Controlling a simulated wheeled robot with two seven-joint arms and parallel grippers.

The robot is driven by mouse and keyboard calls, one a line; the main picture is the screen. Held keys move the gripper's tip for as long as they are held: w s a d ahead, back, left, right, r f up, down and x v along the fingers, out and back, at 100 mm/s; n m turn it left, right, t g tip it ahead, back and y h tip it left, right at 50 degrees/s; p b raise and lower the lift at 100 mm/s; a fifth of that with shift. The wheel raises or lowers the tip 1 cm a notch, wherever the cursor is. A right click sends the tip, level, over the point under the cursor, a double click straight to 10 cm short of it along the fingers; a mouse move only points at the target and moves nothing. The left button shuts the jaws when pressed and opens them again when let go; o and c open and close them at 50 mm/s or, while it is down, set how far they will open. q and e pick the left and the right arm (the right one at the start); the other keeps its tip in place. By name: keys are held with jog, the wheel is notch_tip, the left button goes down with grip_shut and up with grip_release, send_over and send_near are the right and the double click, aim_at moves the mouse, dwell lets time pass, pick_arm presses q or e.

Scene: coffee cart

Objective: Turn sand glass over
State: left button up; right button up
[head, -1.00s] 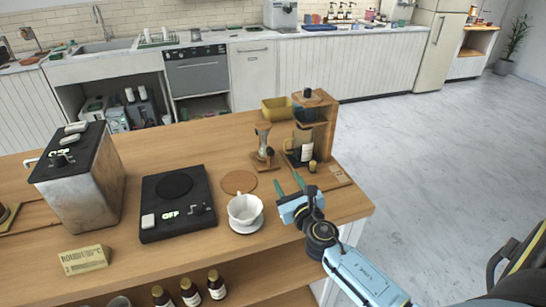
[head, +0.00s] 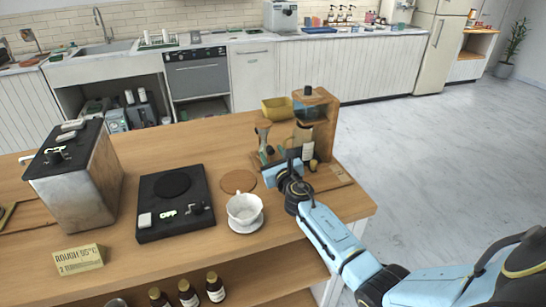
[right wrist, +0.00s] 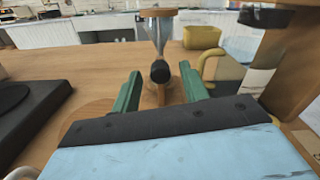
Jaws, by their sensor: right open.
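The sand glass (head: 263,135) stands upright on the wooden counter, with a wooden top and a clear glass body. In the right wrist view the sand glass (right wrist: 159,27) is straight ahead, with a black knob-like part (right wrist: 160,71) in line between the fingers. My right gripper (head: 277,156) is open and empty, just in front of the sand glass's lower part, which it partly hides. In the right wrist view its green fingers (right wrist: 161,84) are spread on either side, with gaps showing. My left gripper is out of view.
A wooden stand (head: 327,101) with a coffee carafe is close on the right. A yellow container (head: 277,108) is behind. A white dripper cup (head: 244,207), round cork mat (head: 239,181) and black scale (head: 174,203) are on the left.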

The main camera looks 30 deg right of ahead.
grip_shut()
